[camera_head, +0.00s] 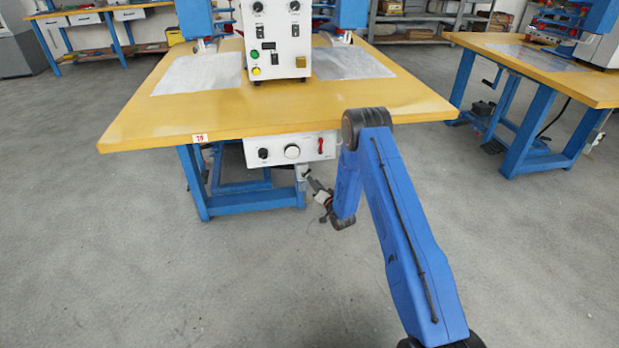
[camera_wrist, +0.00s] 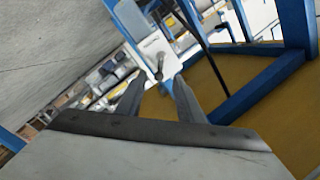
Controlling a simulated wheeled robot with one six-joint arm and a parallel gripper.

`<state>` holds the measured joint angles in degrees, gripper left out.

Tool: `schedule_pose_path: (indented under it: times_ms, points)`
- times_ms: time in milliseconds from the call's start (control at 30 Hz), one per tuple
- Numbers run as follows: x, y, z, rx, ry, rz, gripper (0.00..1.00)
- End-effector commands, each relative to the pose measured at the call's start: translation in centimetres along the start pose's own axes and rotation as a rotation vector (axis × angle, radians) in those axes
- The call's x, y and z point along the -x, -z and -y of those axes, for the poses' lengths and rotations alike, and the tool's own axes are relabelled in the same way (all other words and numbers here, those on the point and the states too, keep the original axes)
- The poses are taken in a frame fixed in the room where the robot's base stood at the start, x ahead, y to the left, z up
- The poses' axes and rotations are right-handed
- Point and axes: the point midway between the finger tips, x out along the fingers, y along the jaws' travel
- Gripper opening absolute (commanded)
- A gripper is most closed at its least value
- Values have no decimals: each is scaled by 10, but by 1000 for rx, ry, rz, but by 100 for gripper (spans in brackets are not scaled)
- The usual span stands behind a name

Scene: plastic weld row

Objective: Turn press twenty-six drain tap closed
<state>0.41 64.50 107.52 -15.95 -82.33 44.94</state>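The press table (camera_head: 330,105) has a yellow top, blue legs and a small tag (camera_head: 200,137) on its front edge, too small to read surely. A white control box (camera_head: 290,150) hangs under the top. A small grey fitting (camera_head: 303,172), apparently the drain tap, sits below the box. My gripper (camera_head: 312,184) is beside it, small and partly hidden by my arm. In the wrist view my gripper (camera_wrist: 159,78) is open, its two fingers apart. A small grey tap-like part (camera_wrist: 158,68) shows just beyond the fingertips, against a white panel (camera_wrist: 155,48). The tap's handle angle is unclear.
The white press unit (camera_head: 275,40) stands on the table between clear sheets. A blue table leg (camera_head: 192,180) is left of my gripper. A second press table (camera_head: 540,65) stands at right. The grey floor (camera_head: 120,240) in front is free.

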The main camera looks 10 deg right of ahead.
Motion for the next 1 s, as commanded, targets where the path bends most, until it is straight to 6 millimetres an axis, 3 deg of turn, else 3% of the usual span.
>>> schedule_pose_path:
  times_ms: [133,333,767,900,1000]
  points:
    - [-25,0,0,0,1,-1,34]
    - [-47,0,1,1,1,-1,34]
    - [-56,0,0,0,0,1,34]
    - [-56,0,0,0,0,0,3]
    - [-56,0,0,1,0,0,0]
